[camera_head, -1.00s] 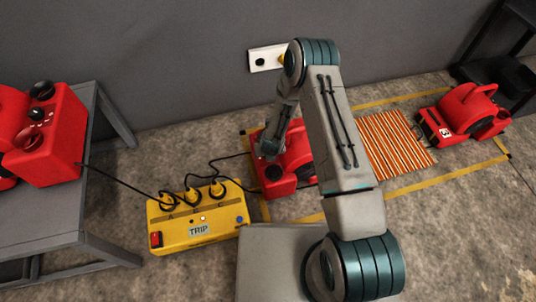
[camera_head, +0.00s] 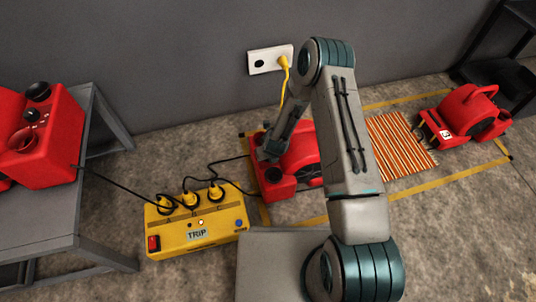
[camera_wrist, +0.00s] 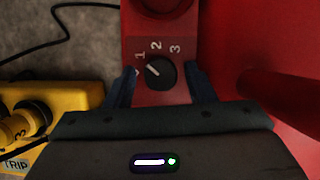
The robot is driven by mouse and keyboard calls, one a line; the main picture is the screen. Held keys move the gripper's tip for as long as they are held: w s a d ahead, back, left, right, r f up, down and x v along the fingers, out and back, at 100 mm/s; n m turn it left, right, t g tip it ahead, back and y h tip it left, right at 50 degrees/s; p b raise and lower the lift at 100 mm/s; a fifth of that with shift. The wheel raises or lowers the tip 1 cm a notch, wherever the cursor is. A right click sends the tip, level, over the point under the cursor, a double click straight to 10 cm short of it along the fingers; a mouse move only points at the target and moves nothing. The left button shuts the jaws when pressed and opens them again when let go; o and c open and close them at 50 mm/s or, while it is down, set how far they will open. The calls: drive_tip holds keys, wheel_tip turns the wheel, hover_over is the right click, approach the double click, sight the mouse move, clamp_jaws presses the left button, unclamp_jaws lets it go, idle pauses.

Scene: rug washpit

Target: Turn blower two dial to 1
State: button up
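A red blower (camera_head: 305,152) stands on the floor in the middle, partly behind my arm. No number is visible on it. My gripper (camera_head: 270,153) is over its left end. In the wrist view, the blower's black dial (camera_wrist: 160,72) sits on a red panel marked 1, 2 and 3. Its white pointer line slants to the upper left; I cannot tell exactly which mark it meets. My gripper (camera_wrist: 162,84) is open, one finger on each side of the dial, with small gaps showing. The left finger partly covers a mark left of the 1.
A yellow TRIP box (camera_head: 198,222) with several plugs and cables lies left of the blower. Another red blower (camera_head: 40,140) is on a grey table (camera_head: 45,225). A blower marked 3 (camera_head: 470,115) stands beyond a striped rug (camera_head: 400,145). A wall socket (camera_head: 265,62) holds a yellow plug.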

drive_tip(key=p+v, duration=0.5)
drive_tip(key=v, duration=0.8)
drive_tip(key=shift+r, duration=0.4)
drive_tip(key=shift+s, duration=0.1)
